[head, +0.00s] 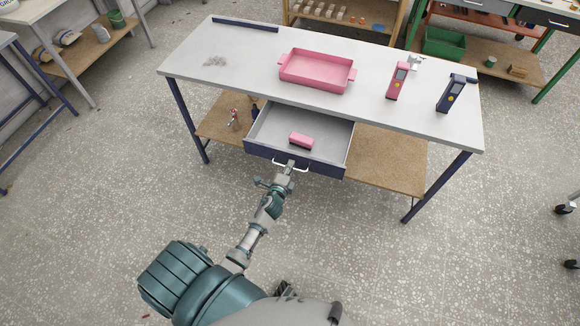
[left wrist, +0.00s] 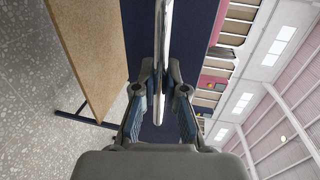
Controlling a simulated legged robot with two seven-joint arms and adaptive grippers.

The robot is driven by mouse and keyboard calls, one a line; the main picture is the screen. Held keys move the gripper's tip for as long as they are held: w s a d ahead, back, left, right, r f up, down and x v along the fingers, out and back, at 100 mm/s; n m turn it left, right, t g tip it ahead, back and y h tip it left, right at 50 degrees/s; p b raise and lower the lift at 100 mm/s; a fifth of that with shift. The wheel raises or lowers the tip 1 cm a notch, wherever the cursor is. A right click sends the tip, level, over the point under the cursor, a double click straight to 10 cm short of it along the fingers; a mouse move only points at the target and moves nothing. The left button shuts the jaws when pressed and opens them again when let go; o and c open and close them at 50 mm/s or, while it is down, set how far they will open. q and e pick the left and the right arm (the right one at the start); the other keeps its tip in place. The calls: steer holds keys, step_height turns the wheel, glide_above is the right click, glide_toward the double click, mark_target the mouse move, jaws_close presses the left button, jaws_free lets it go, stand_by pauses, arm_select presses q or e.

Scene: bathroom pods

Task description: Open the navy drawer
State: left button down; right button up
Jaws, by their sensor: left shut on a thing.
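The navy drawer (head: 320,167) under the table's top is pulled well out, and its pale inside shows. A light bar handle (head: 303,168) runs across the drawer's front. My left gripper (head: 291,164) is at the handle. In the left wrist view, the left fingers (left wrist: 162,95) are shut on the handle (left wrist: 164,40), with the navy drawer front (left wrist: 140,30) behind it. My right gripper does not show.
The grey table (head: 230,62) holds a pink tray (head: 316,88), a pink device (head: 398,80) and a navy device (head: 450,95). A brown lower shelf (head: 385,165) lies below. The speckled floor in front of the table is clear.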

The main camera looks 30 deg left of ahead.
arm_select(q)
steer(key=shift+s+f, duration=0.1)
steer(key=shift+f, duration=0.15)
steer(key=c, duration=1.2)
jaws_free()
steer(key=shift+r, duration=0.1)
steer(key=v, duration=1.1)
steer(key=shift+s+d, duration=0.2)
steer(key=shift+s, duration=0.1)
